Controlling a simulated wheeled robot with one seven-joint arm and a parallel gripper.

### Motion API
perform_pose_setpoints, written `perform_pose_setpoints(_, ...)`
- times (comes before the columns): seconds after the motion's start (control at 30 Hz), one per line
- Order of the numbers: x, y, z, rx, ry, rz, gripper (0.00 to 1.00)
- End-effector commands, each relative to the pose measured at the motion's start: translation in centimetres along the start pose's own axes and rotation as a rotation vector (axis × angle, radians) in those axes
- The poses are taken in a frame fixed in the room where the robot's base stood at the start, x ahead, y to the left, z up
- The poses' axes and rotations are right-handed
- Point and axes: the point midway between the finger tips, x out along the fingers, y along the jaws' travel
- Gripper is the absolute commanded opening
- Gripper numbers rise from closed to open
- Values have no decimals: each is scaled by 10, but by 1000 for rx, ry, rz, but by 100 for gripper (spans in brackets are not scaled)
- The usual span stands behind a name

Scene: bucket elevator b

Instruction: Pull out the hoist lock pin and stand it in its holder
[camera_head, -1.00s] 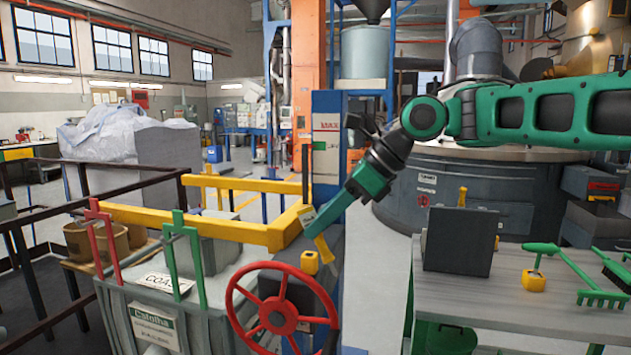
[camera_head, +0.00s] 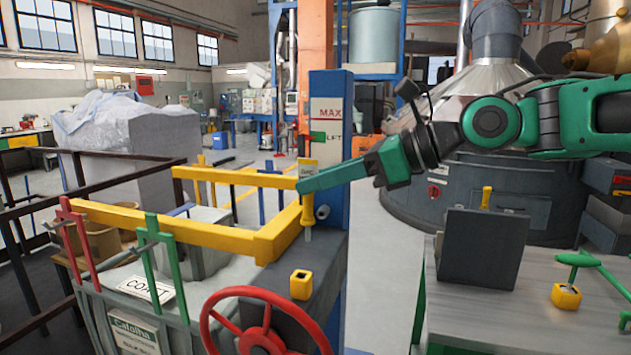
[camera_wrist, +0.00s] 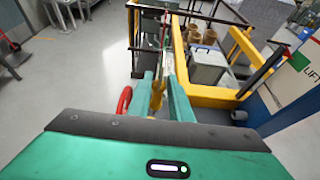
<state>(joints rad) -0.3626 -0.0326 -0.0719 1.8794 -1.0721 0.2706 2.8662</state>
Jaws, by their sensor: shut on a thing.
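My gripper (camera_head: 304,182) is shut on the yellow handle of the lock pin (camera_head: 308,207), which also shows between the two green fingers in the wrist view (camera_wrist: 157,98). The pin hangs nearly upright, its grey shaft pointing down, beside the blue hoist post (camera_head: 331,150). A small tag shows at its top. The shaft tip appears above the dark housing; I cannot tell whether it touches anything. A yellow block with a dark hole (camera_head: 301,285) stands empty on the housing, in front of and below the pin. A similar yellow block (camera_head: 566,296) stands on the right bench.
A grey round boss (camera_head: 322,212) sits close to the pin on the post. The yellow frame (camera_head: 255,240) is just left, the red handwheel (camera_head: 262,325) in front. A dark box (camera_head: 483,247) with another yellow handle (camera_head: 487,197) stands on the bench (camera_head: 470,330).

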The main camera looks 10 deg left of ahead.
Motion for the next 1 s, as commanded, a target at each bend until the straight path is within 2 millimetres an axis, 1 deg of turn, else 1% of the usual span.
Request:
perform_pose_setpoints(0.03, 4, 4, 2, -4, 0, 9, 0)
perform_pose_setpoints(0.2, 15, 12, 6, -12, 1, 28, 0)
perform_pose_setpoints(0.37, 14, 13, 10, -14, 7, 33, 0)
perform_pose_setpoints(1.0, 28, 9, -37, -6, 11, 27, 0)
